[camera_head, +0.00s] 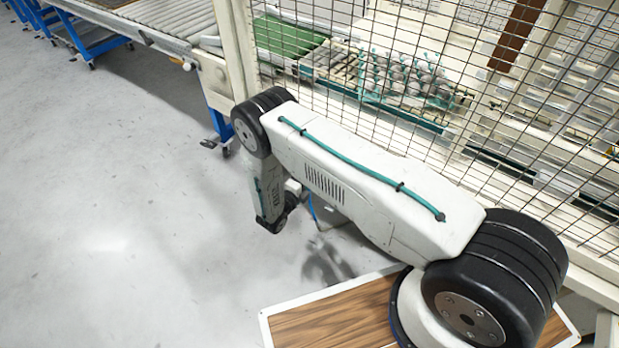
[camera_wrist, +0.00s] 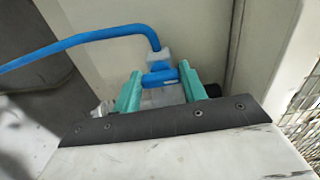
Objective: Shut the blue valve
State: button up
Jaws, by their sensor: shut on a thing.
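The blue valve (camera_wrist: 160,77) shows in the wrist view near the middle, set against a cream panel. A blue hose (camera_wrist: 90,36) runs from its top out to the left edge. My gripper (camera_wrist: 160,85) has two green fingers, one on each side of the valve, and is shut on its blue handle. The fingers hide part of the valve body. In the head view my arm bends down to the floor side of the fence, and the arm hides the gripper and the valve there.
A wire mesh fence (camera_head: 400,60) stands behind the arm, with an egg tray conveyor (camera_head: 410,80) beyond it. A roller conveyor (camera_head: 165,20) on blue legs is at the upper left. The grey floor (camera_head: 110,180) on the left is clear.

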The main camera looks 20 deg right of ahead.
jog(key=shift+a, duration=0.1)
jog(key=o, duration=1)
jog(key=v, duration=0.7)
jog(key=shift+s+a, duration=0.25)
